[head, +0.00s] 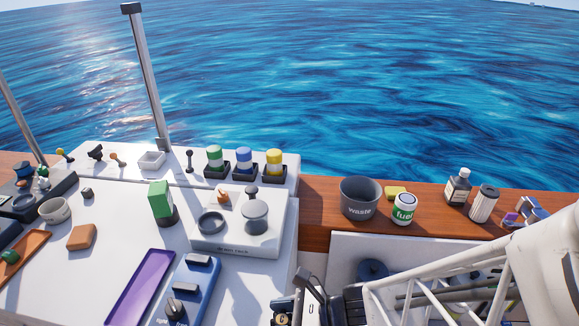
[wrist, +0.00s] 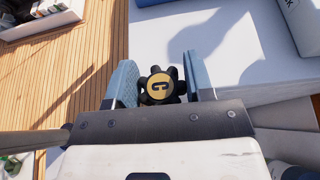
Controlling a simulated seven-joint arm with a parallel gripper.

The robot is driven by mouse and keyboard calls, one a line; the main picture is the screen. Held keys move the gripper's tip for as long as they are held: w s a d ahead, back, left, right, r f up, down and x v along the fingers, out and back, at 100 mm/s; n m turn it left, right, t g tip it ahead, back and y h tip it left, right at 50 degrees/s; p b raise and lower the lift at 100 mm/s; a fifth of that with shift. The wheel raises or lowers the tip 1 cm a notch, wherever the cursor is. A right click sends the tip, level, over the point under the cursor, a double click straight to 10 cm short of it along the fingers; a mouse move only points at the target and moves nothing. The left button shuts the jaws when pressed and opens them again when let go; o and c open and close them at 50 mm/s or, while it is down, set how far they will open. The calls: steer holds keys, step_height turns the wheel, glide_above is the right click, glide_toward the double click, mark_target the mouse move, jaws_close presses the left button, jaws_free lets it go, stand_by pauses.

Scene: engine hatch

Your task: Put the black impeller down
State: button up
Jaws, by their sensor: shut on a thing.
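The black impeller (wrist: 160,103) has several stubby lobes and a yellow disc marked with a dark C on its face. My gripper (wrist: 161,78) is shut on it, with one blue finger pad on each side. In the head view, the impeller (head: 283,319) shows at the bottom edge, partly cut off, beside my gripper (head: 309,300). It is held off the front right edge of the white worktop. What lies directly beneath it is hard to tell.
A blue block with knobs (head: 193,290) and a purple tray (head: 141,287) lie left of my gripper. The worktop's middle is fairly clear.

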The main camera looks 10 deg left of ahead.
glide_above(253, 292)
steer(key=shift+f, duration=0.6)
steer(key=shift+f, duration=0.1)
steer(key=shift+f, duration=1.65)
steer(key=shift+f, duration=0.1)
steer(key=o, duration=0.9)
steer(key=shift+v, duration=6)
